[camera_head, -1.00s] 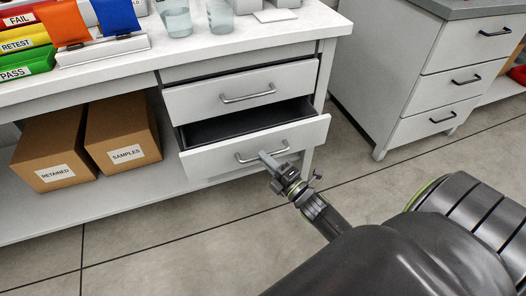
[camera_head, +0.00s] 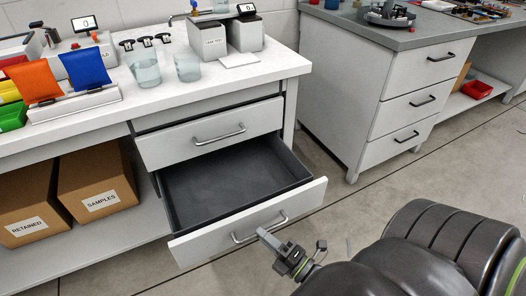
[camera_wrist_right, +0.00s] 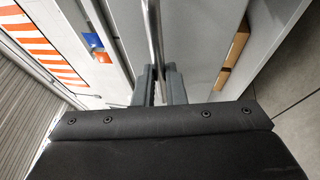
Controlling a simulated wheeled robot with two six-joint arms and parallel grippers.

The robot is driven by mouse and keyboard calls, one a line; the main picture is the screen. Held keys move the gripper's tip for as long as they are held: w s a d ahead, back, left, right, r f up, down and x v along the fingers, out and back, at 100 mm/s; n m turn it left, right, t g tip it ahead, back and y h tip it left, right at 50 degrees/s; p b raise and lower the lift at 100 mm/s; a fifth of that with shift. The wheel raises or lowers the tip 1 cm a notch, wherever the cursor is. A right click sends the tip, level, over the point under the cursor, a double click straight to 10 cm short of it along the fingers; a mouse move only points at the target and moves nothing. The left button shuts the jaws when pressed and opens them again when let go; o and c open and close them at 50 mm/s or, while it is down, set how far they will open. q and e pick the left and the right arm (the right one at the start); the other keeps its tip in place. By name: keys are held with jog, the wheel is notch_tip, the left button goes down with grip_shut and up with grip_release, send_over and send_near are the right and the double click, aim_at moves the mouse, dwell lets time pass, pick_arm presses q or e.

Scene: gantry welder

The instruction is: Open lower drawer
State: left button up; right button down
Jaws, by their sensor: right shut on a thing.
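The lower drawer (camera_head: 240,178) is pulled far out of the white bench, and its dark interior looks empty. Its front panel (camera_head: 200,248) has a metal bar handle (camera_head: 262,228). My right gripper (camera_head: 264,233) is shut on that handle, at about the middle of the bar. In the right wrist view the handle bar (camera_wrist_right: 153,40) runs between the two fingers (camera_wrist_right: 160,84). The upper drawer (camera_head: 215,135) above it is closed. My left gripper is not in view.
Two cardboard boxes (camera_head: 92,182) stand on the shelf left of the drawers. A second cabinet (camera_head: 400,100) with several drawers stands to the right. Beakers (camera_head: 187,67) and other items sit on the bench top. Floor (camera_head: 340,205) is open between the cabinet and the drawer.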

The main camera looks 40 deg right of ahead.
jog(key=c, duration=1.5)
grip_release()
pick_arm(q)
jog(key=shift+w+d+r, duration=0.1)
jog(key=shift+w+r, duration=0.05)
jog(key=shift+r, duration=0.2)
pick_arm(e)
jog(key=v, duration=1.7)
jog(key=shift+s, duration=0.2)
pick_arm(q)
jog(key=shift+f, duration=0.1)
pick_arm(e)
jog(key=shift+w+d+f, duration=0.1)
jog(key=shift+w, duration=0.05)
